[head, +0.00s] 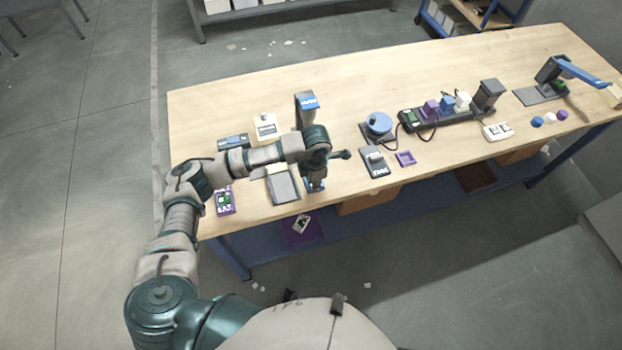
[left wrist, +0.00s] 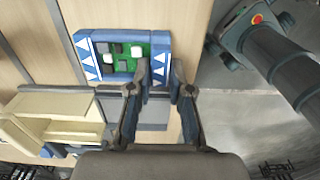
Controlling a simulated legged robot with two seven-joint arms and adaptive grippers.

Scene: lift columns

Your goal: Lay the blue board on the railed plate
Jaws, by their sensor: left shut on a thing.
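The blue board (left wrist: 120,56) has a green middle with white and dark blocks and white triangles along its ends. My left gripper (left wrist: 160,82) is shut on its right end in the left wrist view. In the head view the left gripper (head: 313,184) is near the table's front edge, and only a little of the board shows beneath it. A flat grey plate (head: 283,188), seemingly the railed plate, lies just left of the gripper. It also shows below the board in the left wrist view (left wrist: 153,112). Its rails are not clear. My right gripper is out of view.
A purple-edged board (head: 224,202) lies left of the plate. A dark stand (head: 304,106) rises behind the gripper. A grey device (head: 374,163) and a small purple frame (head: 405,158) are to the right. The back of the table (head: 400,75) is clear.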

